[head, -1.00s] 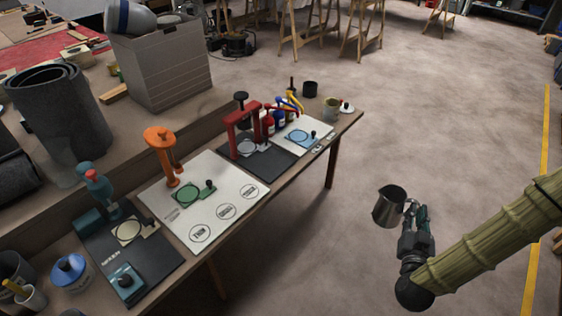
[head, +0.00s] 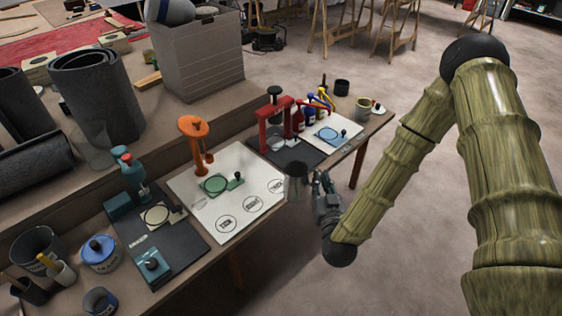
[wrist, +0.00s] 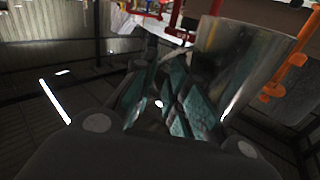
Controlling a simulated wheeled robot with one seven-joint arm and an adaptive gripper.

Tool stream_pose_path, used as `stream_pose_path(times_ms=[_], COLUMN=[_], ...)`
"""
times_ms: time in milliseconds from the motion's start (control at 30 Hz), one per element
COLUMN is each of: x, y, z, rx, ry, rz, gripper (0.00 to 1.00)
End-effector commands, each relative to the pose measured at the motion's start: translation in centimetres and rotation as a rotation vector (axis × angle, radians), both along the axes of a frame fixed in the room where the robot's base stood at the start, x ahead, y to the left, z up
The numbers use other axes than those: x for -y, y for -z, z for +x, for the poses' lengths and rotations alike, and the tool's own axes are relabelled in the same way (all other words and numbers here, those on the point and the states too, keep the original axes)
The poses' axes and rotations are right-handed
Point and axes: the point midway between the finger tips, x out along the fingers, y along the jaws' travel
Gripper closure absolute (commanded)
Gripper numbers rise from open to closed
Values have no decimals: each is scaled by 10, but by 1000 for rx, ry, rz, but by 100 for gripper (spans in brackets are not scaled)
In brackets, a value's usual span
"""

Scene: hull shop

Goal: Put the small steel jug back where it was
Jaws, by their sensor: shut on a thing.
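The small steel jug (head: 297,183) is in my gripper (head: 316,184), at the bench's front edge near the right corner of the white board (head: 213,166). It looks dim and blurred in the head view. In the wrist view the jug (wrist: 245,62) shows large and shiny at the upper right, with my gripper's fingers (wrist: 170,100) at its left side.
A dark mat with a red frame (head: 275,120) and coloured bottles stand right of the white board. A dark mat with a teal stand (head: 130,172) lies left. A grey bin (head: 198,55) and dark rolls (head: 97,95) stand behind. Open floor lies right of the bench.

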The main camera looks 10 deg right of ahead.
Motion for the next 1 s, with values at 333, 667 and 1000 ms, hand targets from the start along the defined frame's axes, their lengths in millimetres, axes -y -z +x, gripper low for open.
stream_pose_path(times_ms=[333, 667, 1000], x=[26, 73, 104], y=[47, 72, 70], z=[30, 71, 96], rx=[-5, -3, 7], ry=[-31, -36, -24], rz=[-31, -64, -83], gripper=[100, 100, 100])
